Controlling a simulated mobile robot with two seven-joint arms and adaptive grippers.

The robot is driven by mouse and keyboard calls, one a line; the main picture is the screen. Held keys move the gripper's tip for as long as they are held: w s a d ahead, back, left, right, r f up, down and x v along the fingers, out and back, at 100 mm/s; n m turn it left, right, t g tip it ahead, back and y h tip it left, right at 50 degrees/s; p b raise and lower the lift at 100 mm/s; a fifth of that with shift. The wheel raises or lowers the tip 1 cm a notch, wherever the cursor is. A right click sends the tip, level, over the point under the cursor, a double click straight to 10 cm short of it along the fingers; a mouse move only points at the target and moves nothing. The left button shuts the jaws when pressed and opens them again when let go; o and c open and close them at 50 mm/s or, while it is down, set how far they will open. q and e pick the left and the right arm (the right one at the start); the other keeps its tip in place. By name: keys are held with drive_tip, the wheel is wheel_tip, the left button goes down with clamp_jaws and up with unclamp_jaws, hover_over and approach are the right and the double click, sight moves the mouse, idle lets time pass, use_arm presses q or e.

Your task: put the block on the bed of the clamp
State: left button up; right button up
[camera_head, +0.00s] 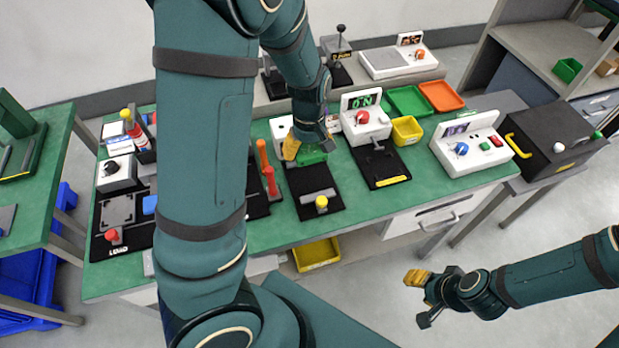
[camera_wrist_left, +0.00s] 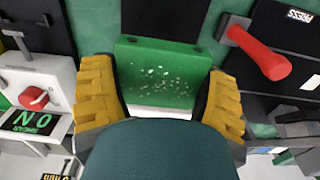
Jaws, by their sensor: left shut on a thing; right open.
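My left gripper (camera_head: 302,152) is shut on a green block (camera_head: 313,156). In the left wrist view the block (camera_wrist_left: 163,72), with pale specks on its face, sits between the two yellow fingers. A black plate with a grey bar and a yellow knob (camera_head: 321,203), which looks like the clamp, lies just in front of the block. Its dark surface shows beyond the block in the left wrist view (camera_wrist_left: 165,16). I cannot tell whether the block touches it. My right gripper (camera_head: 420,298) is open and empty, over the floor in front of the table.
Red-handled press (camera_head: 270,181) stands left of the held block. A black T-handled fixture (camera_head: 380,165), a white box with a lit display (camera_head: 366,122) and a yellow bin (camera_head: 407,130) stand right. Green (camera_head: 408,101) and orange trays (camera_head: 441,96) lie behind. Green tabletop is bare at front right.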

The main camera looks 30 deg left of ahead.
sight(309, 176)
use_arm(q)
wheel_tip(309, 176, down, 9)
drive_tip(key=b, duration=0.3)
drive_tip(key=shift+f, duration=0.1)
drive_tip(key=shift+f, duration=0.15)
drive_tip(key=o, duration=1.1)
drive_tip(key=shift+c, duration=0.2)
wheel_tip(309, 176, up, 11)
drive_tip(key=p, duration=0.4)
drive_tip(key=shift+r+p, duration=0.3)
drive_tip(key=shift+r, duration=0.45)
